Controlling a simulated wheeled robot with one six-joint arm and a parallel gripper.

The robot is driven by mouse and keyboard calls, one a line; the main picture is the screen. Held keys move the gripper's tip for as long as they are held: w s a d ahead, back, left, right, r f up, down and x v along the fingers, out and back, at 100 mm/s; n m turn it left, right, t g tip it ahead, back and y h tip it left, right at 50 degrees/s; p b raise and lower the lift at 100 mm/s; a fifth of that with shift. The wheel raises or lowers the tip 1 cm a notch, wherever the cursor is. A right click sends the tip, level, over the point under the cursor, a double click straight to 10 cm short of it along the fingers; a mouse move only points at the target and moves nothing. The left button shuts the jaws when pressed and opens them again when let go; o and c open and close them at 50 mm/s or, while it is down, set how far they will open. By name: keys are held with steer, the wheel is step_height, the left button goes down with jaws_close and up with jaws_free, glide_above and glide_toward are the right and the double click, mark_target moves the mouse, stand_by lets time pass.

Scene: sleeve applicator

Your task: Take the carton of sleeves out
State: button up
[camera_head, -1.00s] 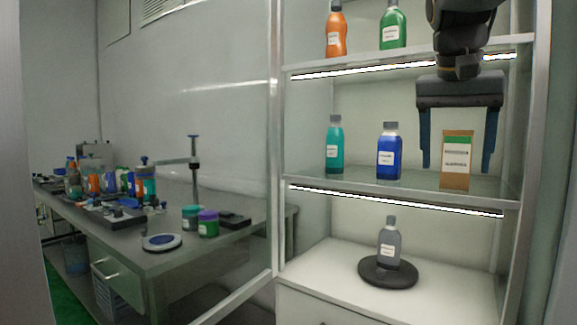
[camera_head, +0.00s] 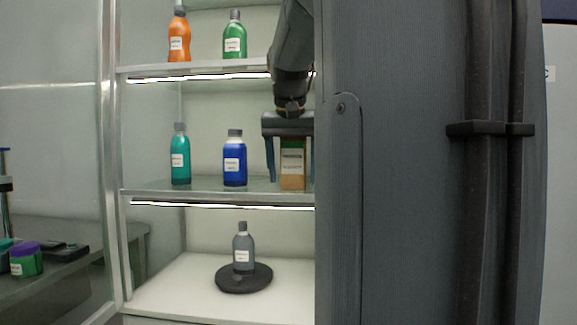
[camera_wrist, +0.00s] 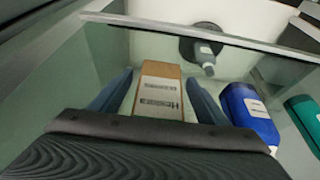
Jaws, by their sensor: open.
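The carton of sleeves (camera_head: 292,170) is a brown box with a green band and a white label. It stands upright on the middle shelf, right of the blue bottle. My gripper (camera_head: 290,175) points down with one finger on each side of the carton. In the wrist view the carton (camera_wrist: 158,92) lies between the two blue-grey fingers of my gripper (camera_wrist: 158,88), with a visible gap on each side. The gripper is open and holds nothing. In the head view my arm's large dark link hides the right part of the shelf.
A blue bottle (camera_head: 235,160) stands close to the left finger, with a teal bottle (camera_head: 180,158) beyond it. Orange (camera_head: 179,38) and green (camera_head: 235,38) bottles stand on the top shelf. A grey bottle (camera_head: 243,250) stands on a dark round base below.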

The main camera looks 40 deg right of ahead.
steer(key=shift+w+d+f, duration=0.15)
steer(key=shift+d+f, duration=0.05)
steer(key=shift+f, duration=0.3)
steer(key=c, duration=1.4)
steer(key=shift+r, duration=0.1)
steer(key=shift+s+a+r, duration=0.25)
steer(key=shift+a+r, duration=0.1)
steer(key=shift+r, duration=0.1)
steer(key=s+a+r+p, duration=0.5)
steer(key=s+a+r, duration=0.1)
steer(key=s+a, duration=0.1)
steer(key=shift+a+r, duration=0.25)
steer(key=shift+a, duration=0.3)
steer(key=p, duration=0.5)
steer(key=shift+s+a+r, duration=0.1)
steer(key=shift+a+r, duration=0.05)
steer(key=shift+r, duration=0.05)
